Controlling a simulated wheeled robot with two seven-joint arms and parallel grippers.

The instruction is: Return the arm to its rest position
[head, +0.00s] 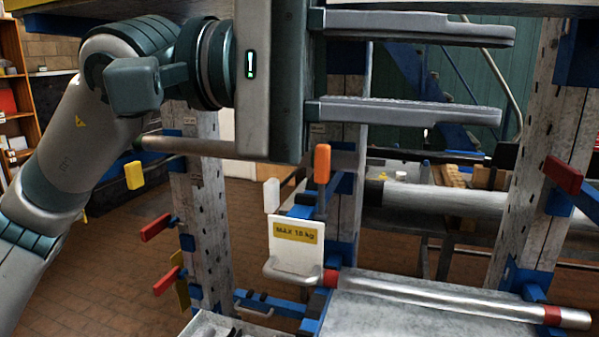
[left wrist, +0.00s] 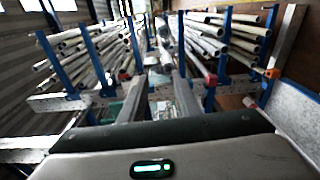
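My left arm (head: 60,150) comes in from the left and is raised in front of the rack. My left gripper (head: 503,72) points to the right. Its two long grey fingers lie one above the other with a wide gap, and only background shows between them. In the left wrist view the left gripper (left wrist: 160,82) also has its fingers apart, with nothing held. My right arm and gripper are not in view.
A perforated upright (head: 545,130) stands right of the fingertips. The left wrist view shows racks of pipes (left wrist: 210,45). Brick floor (head: 100,270) is open at lower left.

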